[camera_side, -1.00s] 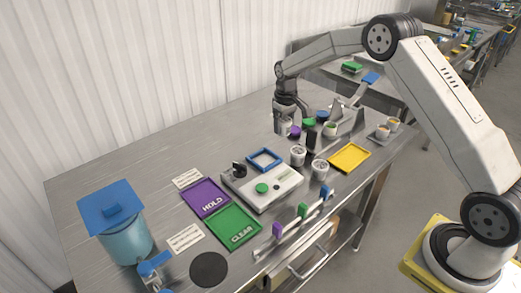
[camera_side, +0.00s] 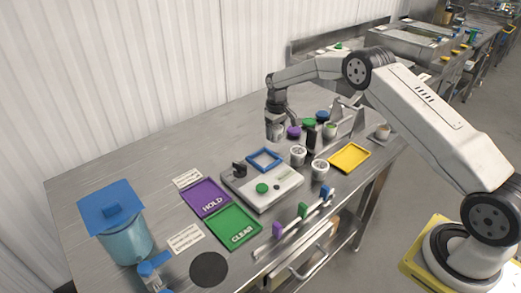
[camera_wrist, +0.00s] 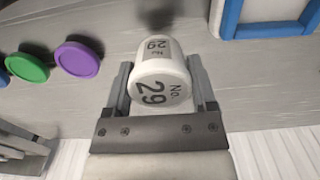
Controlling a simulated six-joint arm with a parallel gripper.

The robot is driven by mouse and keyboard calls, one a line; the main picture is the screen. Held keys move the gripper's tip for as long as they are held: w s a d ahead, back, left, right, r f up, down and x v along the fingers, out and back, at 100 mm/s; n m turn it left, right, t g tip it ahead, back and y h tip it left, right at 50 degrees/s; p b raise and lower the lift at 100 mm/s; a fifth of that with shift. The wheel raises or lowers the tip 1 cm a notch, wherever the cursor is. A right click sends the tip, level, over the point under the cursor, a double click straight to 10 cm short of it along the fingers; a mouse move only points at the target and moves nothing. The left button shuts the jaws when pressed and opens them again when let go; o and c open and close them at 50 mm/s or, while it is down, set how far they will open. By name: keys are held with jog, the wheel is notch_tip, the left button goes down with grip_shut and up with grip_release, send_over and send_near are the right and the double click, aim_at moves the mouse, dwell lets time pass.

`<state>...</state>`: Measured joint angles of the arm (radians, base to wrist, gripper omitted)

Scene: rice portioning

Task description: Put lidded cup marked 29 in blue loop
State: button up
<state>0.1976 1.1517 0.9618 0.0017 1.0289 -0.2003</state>
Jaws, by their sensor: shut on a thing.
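My gripper (camera_wrist: 160,95) is shut on a white lidded cup (camera_wrist: 160,80) marked "No 29", which shows between the fingers in the wrist view. In the side view my gripper (camera_side: 276,127) holds the cup above the far part of the table, left of the purple and green lids. The blue loop (camera_side: 264,160) is a square frame on the grey scale-like device, nearer the camera than the gripper. It also shows in the wrist view (camera_wrist: 270,30) at the upper right, apart from the cup. Its inside looks empty.
Two other white lidded cups (camera_side: 298,155) (camera_side: 320,169) stand right of the device (camera_side: 278,193). A yellow tray (camera_side: 350,157), purple HOLD tray (camera_side: 205,197) and green CLEAR tray (camera_side: 233,226) lie around. A purple lid (camera_wrist: 77,59) and a green lid (camera_wrist: 28,67) are left of the cup.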

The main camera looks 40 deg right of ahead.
aim_at(275, 138)
jog(key=shift+f, duration=1.6)
jog(key=shift+f, duration=0.15)
jog(key=o, duration=1.2)
notch_tip(275, 138, up, 12)
jog(key=shift+w+r, duration=0.1)
jog(key=shift+r, duration=0.05)
